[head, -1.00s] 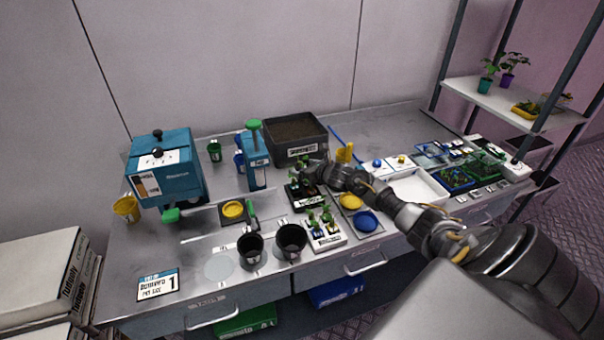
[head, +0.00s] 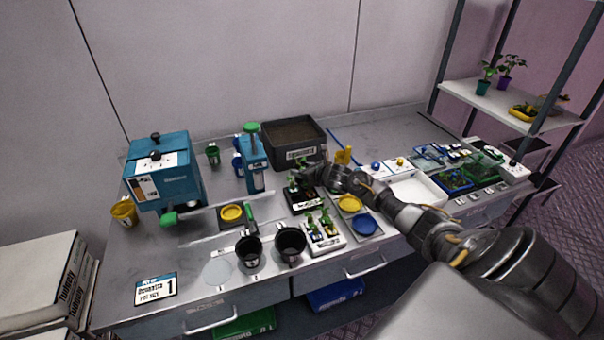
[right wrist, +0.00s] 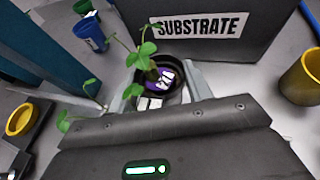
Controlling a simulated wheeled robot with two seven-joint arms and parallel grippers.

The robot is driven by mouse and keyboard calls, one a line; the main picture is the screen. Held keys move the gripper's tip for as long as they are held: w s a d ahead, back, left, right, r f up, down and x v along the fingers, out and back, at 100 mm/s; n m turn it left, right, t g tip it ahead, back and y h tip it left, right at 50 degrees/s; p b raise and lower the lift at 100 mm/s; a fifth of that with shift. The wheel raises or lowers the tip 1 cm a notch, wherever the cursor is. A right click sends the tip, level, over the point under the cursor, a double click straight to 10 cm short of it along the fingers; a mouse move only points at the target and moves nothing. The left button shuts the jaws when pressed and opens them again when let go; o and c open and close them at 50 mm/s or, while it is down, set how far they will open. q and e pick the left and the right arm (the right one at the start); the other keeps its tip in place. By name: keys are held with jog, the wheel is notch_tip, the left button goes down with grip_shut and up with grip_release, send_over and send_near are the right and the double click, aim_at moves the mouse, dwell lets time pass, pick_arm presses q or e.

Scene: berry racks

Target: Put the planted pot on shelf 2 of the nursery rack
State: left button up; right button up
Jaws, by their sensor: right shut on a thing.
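In the right wrist view, my right gripper (right wrist: 165,92) is shut on a small dark pot (right wrist: 178,90) with a purple and white label and a green-leaved plant (right wrist: 145,55) in it. In the head view my right gripper (head: 312,176) is over the back middle of the bench, in front of the substrate bin; the held pot is mostly hidden there. The nursery rack (head: 445,60) stands at the right, with potted plants and a yellow tray on its visible white shelf (head: 497,100). I cannot read any shelf number. My left gripper is not in view.
The substrate bin (head: 268,147) is right behind the gripper. A blue press (head: 252,165) and a blue machine (head: 165,185) stand left. Two black pots (head: 290,245) and a white seedling tray (head: 322,243) are in front. A yellow cup (right wrist: 302,80) is to the right.

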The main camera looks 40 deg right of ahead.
jog(key=shift+r+b, duration=0.3)
jog(key=shift+r, duration=0.1)
jog(key=s+a+r+b, duration=0.2)
jog(key=s+a+r, duration=0.1)
jog(key=s+r, duration=0.3)
jog(key=s+a+r+b, duration=0.2)
jog(key=s+r, duration=0.3)
jog(key=s, duration=0.1)
jog(key=shift+s+a+r, duration=0.35)
jog(key=shift+s+a, duration=0.05)
